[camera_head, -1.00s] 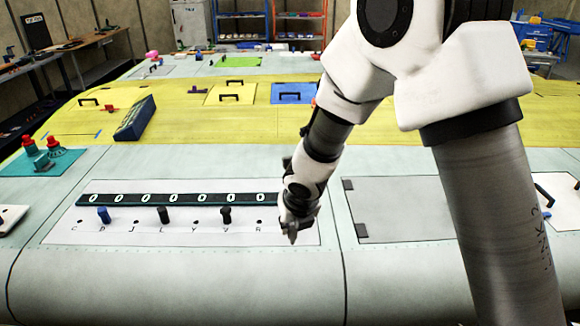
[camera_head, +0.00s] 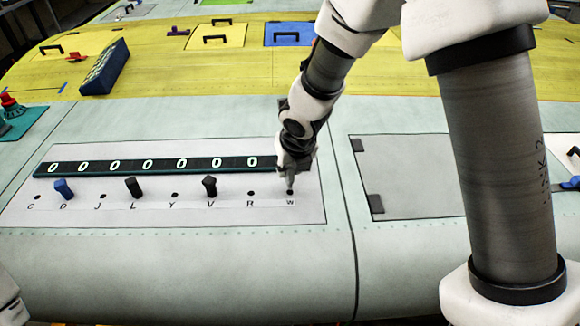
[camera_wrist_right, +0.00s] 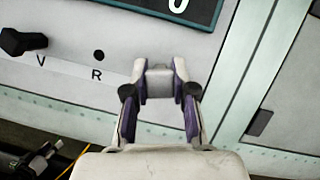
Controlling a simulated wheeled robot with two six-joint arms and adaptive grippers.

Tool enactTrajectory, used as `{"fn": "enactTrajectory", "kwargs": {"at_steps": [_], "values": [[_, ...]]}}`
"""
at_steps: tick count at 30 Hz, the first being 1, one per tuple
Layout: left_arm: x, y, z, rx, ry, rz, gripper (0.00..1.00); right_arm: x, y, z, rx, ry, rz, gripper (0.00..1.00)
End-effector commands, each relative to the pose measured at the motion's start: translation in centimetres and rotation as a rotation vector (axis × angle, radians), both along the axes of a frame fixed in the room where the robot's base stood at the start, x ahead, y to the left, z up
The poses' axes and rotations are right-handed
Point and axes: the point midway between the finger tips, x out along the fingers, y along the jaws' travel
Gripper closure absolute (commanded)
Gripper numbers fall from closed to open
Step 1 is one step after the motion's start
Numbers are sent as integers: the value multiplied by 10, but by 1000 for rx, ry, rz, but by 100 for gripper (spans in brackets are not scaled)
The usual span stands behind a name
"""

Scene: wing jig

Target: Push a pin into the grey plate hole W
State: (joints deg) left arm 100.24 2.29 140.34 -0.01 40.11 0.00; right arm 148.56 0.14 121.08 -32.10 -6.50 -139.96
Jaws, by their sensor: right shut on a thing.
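The grey plate (camera_head: 225,212) carries a row of lettered holes, C to W. My right gripper (camera_head: 289,178) is at the right end of the row, just above the label W (camera_head: 291,202). In the right wrist view its fingers (camera_wrist_right: 160,92) are closed around a small grey piece (camera_wrist_right: 160,82), seemingly a pin. A dark spot shows under the fingertips at W. I cannot tell whether it is the hole or the pin's end, nor how deep the pin sits. My left gripper is not seen.
A blue pin (camera_head: 64,189) stands at D, with black pins at L (camera_head: 134,187) and V (camera_head: 210,186). Hole R (camera_head: 251,193) is empty. A dark counter strip (camera_head: 160,165) showing zeros lies behind the holes. A grey hatch (camera_head: 415,175) lies to the right.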

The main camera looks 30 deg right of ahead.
Motion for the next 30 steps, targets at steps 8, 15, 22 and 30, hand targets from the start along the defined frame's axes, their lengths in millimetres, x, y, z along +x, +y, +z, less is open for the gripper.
{"fn": "enactTrajectory", "kwargs": {"at_steps": [8, 15, 22, 30], "values": [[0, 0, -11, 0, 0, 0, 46, 0, 0, -9, -1, -1, 1, 100], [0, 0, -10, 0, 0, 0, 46, 0, 0, -9, 0, 0, 0, 100], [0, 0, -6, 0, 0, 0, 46, 3, -1, -9, 0, -1, 0, 100], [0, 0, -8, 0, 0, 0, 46, 3, -1, -11, 0, -1, 0, 100]]}}
